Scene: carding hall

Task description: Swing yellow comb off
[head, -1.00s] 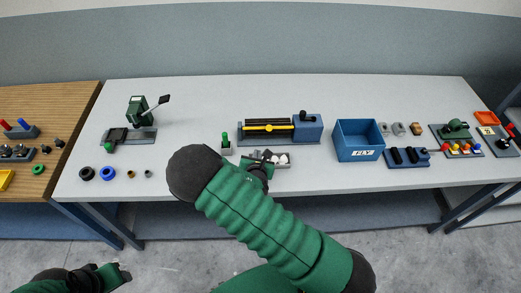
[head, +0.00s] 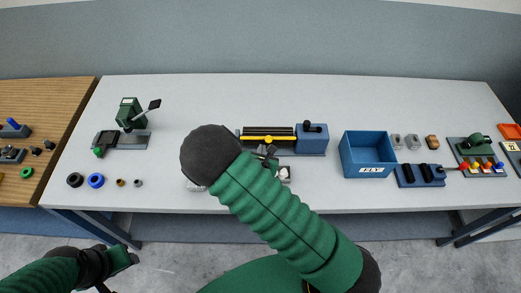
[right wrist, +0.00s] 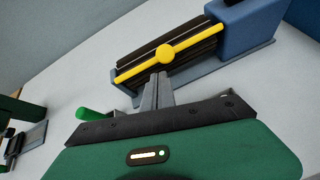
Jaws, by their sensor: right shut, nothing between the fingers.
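The yellow comb (head: 268,138) is a thin yellow bar lying along the front of the dark-ribbed carding unit with a blue housing (head: 313,138). In the right wrist view the comb (right wrist: 187,45) shows a round boss at its middle, level with the dark rollers. My right gripper (head: 266,153) is shut and empty just in front of the unit. In the wrist view its fingertips (right wrist: 160,78) point at the comb's middle, just short of it; contact cannot be told. My left gripper (head: 133,258) hangs low at the left, off the bench; its jaws are unclear.
A blue "FLY" bin (head: 369,154) stands right of the unit. A green handle (right wrist: 92,114) is close to my right gripper. A small tray with pale pieces (head: 285,173) is partly hidden by my arm. A green press (head: 131,114) stands left. The bench's back is clear.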

